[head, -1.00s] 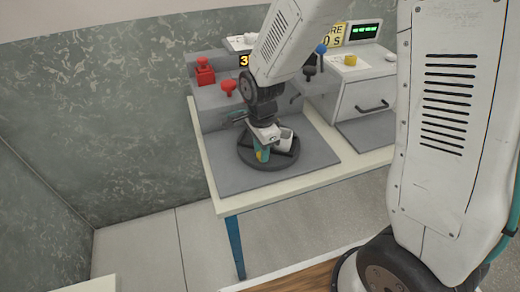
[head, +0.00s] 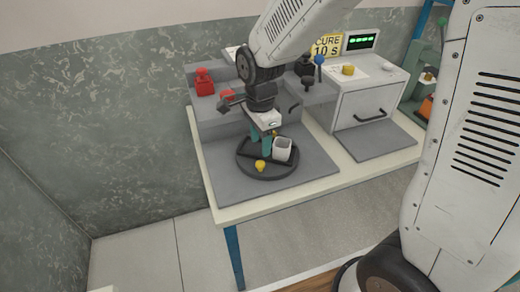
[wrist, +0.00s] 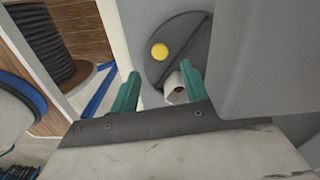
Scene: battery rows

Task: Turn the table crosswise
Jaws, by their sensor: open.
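The table is a dark round turntable (head: 246,168) on a grey mat. A yellow knob (head: 260,166) stands near its front edge, and a white hollow block (head: 282,149) stands towards its right side. In the wrist view the turntable (wrist: 160,70) has a diagonal dark line across it, with the yellow knob (wrist: 159,52) on one side and the white block (wrist: 175,88) partly hidden by a finger. My gripper (head: 265,143) has teal fingers, apart and empty, above the turntable behind the knob. It also shows in the wrist view (wrist: 158,80).
Behind the mat is a grey raised unit with a red button (head: 204,82). To the right stands a white cabinet (head: 368,100) with a handle, a yellow piece (head: 348,69) and a "CURE 10 S" sign (head: 326,45). Mat (head: 230,185) in front is bare.

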